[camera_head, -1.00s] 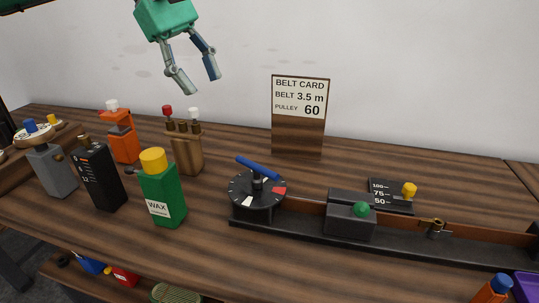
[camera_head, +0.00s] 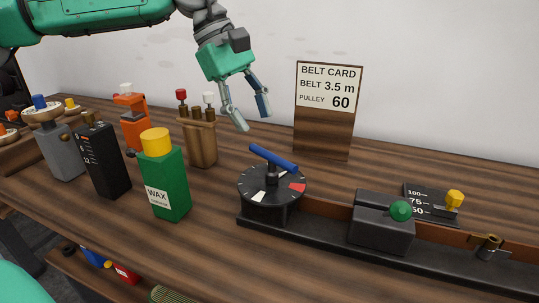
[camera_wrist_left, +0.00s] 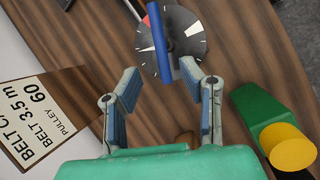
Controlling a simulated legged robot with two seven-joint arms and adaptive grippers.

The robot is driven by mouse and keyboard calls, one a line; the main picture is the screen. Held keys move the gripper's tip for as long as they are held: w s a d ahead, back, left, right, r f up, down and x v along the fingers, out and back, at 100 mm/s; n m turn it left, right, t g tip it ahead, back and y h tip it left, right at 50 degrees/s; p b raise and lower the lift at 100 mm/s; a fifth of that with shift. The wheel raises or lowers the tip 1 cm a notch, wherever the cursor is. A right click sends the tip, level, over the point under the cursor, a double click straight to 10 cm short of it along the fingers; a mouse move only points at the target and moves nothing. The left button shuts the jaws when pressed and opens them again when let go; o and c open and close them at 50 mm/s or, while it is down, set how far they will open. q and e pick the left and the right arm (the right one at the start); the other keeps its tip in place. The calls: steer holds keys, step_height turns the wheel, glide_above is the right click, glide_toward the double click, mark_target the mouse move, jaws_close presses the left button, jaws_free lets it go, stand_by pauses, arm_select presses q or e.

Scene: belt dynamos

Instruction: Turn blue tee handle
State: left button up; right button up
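The blue tee handle (camera_head: 273,158) stands on top of a black round dial (camera_head: 257,187) with white and red marks, at the left end of a long black base. My left gripper (camera_head: 254,121) is above and behind the handle, fingers pointing down, apart from it. In the left wrist view the gripper (camera_wrist_left: 160,88) has its two fingers spread with nothing between them. The blue handle (camera_wrist_left: 158,45) lies just beyond the fingertips there, with the dial (camera_wrist_left: 185,40) under it. My right gripper is not in view.
A green wax bottle (camera_head: 166,184) with a yellow cap stands left of the dial. A wooden holder (camera_head: 203,143) is behind it. The belt card (camera_head: 328,88) stands behind the dial. A dark block with a green knob (camera_head: 400,210) sits to the right.

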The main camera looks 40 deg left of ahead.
mark_target(269, 153)
arm_select(q)
steer(key=b+x, duration=0.1)
steer(key=x, duration=0.5)
steer(key=shift+a+f, duration=0.15)
steer(key=shift+f, duration=0.05)
steer(key=shift+w+d+f+b, duration=0.1)
steer(key=shift+d+f+b, duration=0.2)
steer(key=shift+d+f, duration=0.1)
jaws_close()
